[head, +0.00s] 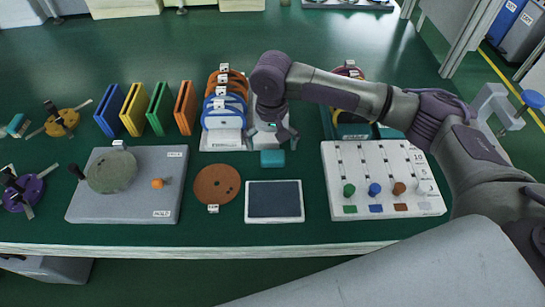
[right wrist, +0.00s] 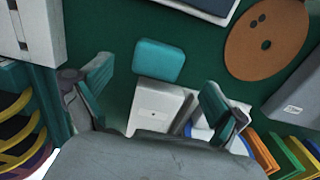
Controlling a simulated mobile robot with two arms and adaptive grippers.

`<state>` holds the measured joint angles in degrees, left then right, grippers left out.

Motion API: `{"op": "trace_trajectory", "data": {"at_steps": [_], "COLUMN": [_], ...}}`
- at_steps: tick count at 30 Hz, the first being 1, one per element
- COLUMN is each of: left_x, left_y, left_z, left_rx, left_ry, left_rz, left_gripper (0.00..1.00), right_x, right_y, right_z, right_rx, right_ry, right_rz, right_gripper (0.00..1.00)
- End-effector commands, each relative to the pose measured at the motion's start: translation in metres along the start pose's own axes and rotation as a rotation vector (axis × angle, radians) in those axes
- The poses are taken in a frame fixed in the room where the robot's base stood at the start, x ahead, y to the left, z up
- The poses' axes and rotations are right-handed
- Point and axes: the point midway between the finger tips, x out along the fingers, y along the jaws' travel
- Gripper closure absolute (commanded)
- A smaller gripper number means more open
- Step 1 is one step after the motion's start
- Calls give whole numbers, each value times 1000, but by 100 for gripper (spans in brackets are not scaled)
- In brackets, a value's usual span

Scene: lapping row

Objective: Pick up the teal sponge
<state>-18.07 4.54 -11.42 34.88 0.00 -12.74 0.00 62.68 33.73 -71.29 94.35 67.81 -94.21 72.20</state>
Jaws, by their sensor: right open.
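The teal sponge (head: 272,158) is a small block lying flat on the green bench top, between the ring rack and the dark-faced tablet. It also shows whole in the right wrist view (right wrist: 158,60), just beyond the fingertips. My right gripper (head: 272,136) is open and empty, with its fingers spread, just behind and above the sponge in the head view. In the right wrist view the two teal-padded fingers (right wrist: 150,88) stand wide apart, and the sponge lies between their lines, apart from them. My left gripper is not in view.
A rack of orange and blue rings (head: 222,140) stands close left of the gripper. A dark-faced tablet (head: 274,200) and a brown disc (head: 216,185) lie in front. A white peg board (head: 384,195) is at the right, and a grey plate (head: 135,205) is at the left.

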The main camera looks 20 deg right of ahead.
Motion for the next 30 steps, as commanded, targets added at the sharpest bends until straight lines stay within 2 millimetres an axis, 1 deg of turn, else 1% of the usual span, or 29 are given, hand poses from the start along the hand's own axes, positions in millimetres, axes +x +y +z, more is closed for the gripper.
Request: {"op": "trace_trajectory", "data": {"at_steps": [1,3,6,9,12,15,20,21,29,30], "left_x": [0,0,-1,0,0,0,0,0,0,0], "left_y": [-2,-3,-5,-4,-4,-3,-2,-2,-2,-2], "left_z": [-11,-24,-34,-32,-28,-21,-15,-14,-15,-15], "left_rx": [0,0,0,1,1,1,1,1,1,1], "left_ry": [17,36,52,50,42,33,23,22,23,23], "left_rz": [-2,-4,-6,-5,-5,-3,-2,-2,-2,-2], "left_gripper": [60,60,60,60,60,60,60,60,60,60], "right_x": [3,9,24,39,50,53,53,53,53,53], "right_y": [0,1,2,2,2,2,2,2,2,2], "right_z": [0,-1,-3,-4,-4,-4,-4,-4,-4,-4], "right_rx": [0,0,0,-1,-1,-2,-2,-2,-2,-2], "right_ry": [-1,-1,-1,0,1,2,2,2,1,1], "right_rz": [1,1,2,2,1,-1,-1,-1,0,0], "right_gripper": [3,3,3,3,3,3,3,5,48,55]}}
